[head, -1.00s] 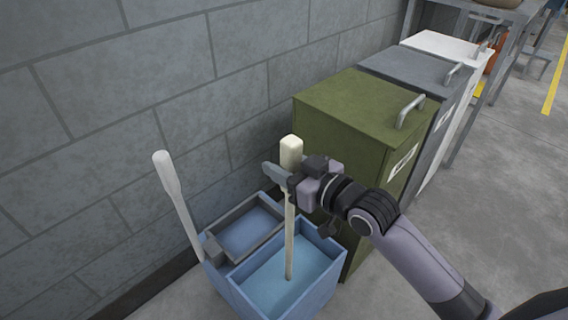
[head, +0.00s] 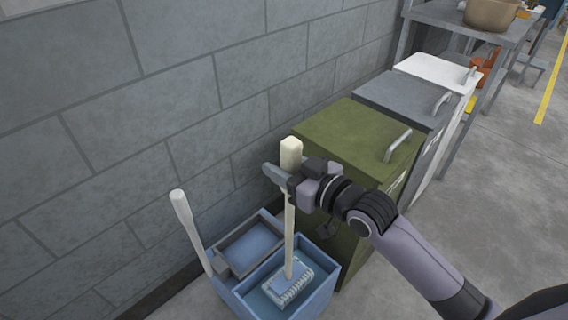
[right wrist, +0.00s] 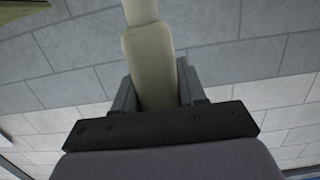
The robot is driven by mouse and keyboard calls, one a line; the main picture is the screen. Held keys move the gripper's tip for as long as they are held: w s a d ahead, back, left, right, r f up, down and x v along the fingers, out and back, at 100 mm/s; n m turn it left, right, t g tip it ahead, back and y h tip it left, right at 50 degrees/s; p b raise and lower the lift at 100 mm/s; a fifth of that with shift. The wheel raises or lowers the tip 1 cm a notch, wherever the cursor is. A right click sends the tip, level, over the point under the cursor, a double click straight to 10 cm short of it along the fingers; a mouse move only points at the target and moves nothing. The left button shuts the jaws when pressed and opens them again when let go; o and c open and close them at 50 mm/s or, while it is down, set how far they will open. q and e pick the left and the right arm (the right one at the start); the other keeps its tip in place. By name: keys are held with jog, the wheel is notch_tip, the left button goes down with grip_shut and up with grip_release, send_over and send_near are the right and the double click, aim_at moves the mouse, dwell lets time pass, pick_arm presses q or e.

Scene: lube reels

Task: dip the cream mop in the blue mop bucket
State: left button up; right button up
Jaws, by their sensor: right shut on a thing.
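The cream mop (head: 290,204) stands nearly upright with its handle in my right gripper (head: 277,177). Its pale, ribbed head (head: 289,284) shows inside the water compartment of the blue mop bucket (head: 247,300). Whether the head's underside touches the water is hard to tell. In the right wrist view the mop's cream handle (right wrist: 150,65) runs between the two fingers of my right gripper (right wrist: 152,95), which is shut on it. My left gripper is in neither view.
A white handle (head: 189,228) leans at the bucket's left side. A grey-framed wringer section (head: 248,247) is at the bucket's back. The olive bin (head: 345,137), a grey bin (head: 400,97) and a white bin (head: 436,70) stand to the right. A block wall is behind.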

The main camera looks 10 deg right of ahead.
aim_at(284, 147)
notch_tip(284, 147, up, 5)
jog(key=p, duration=0.4)
jog(key=shift+f, duration=0.1)
notch_tip(284, 147, up, 7)
jog(key=p, duration=0.7)
jog(key=shift+f, duration=0.15)
jog(key=shift+w, duration=0.1)
